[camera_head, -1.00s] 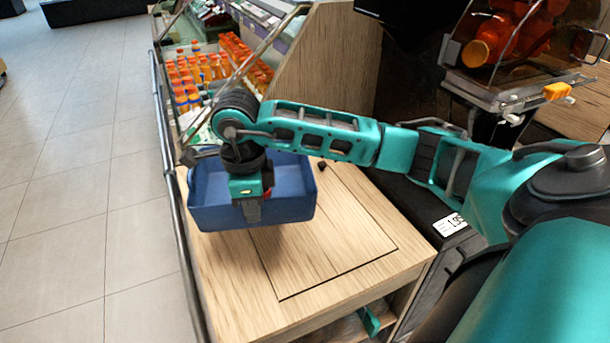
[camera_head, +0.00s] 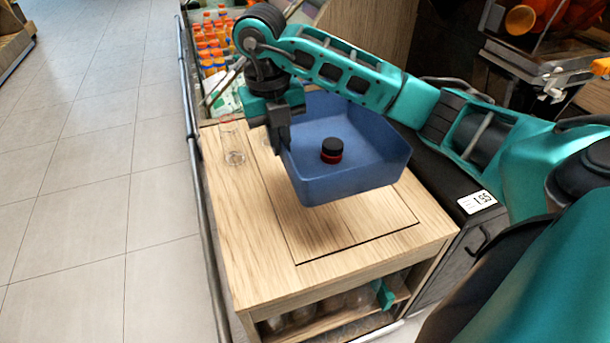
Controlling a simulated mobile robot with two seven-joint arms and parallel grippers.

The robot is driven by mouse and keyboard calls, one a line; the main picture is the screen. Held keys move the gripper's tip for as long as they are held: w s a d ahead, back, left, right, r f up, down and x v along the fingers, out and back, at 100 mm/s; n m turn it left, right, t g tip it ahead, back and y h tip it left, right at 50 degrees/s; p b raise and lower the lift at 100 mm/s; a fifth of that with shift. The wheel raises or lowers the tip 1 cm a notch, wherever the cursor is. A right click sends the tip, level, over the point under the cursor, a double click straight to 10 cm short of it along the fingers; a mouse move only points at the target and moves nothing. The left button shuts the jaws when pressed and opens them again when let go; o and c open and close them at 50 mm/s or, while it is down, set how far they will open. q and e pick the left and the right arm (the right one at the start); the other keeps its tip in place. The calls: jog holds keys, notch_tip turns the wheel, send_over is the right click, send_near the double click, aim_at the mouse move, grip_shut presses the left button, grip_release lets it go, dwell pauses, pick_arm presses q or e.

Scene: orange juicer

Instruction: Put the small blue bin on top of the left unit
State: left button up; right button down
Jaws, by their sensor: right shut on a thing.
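The small blue bin (camera_head: 352,178) is in the middle of the head view, over the wooden top of the left unit (camera_head: 255,262). Its shadow falls on the top below it, so it appears held a little above the wood, somewhat tilted. My right gripper (camera_head: 281,138) is shut on the bin's left wall, fingers pointing down. A small round black and red item (camera_head: 332,150) shows inside the bin. The gripper and arm hide part of the bin's far edge. My left gripper is not in view.
A clear glass (camera_head: 233,145) stands at the top's back left corner. Juice bottles (camera_head: 212,45) fill a display behind. A dark counter with a price tag (camera_head: 477,202) is at the right. The unit's front wood is clear, with glasses on the shelf below.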

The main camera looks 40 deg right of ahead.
pick_arm(q)
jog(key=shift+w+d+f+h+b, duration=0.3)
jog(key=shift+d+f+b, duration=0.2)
jog(key=shift+b, duration=0.35)
pick_arm(e)
jog(key=shift+f, duration=9.05)
jog(key=shift+f, duration=0.1)
jog(key=c, duration=1.2)
grip_release()
jog(key=shift+c, duration=0.2)
pick_arm(q)
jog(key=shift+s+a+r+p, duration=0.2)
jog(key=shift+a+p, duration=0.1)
jog(key=shift+p, duration=0.3)
pick_arm(e)
notch_tip(320, 180, up, 12)
jog(key=a, duration=0.1)
jog(key=shift+w, duration=0.15)
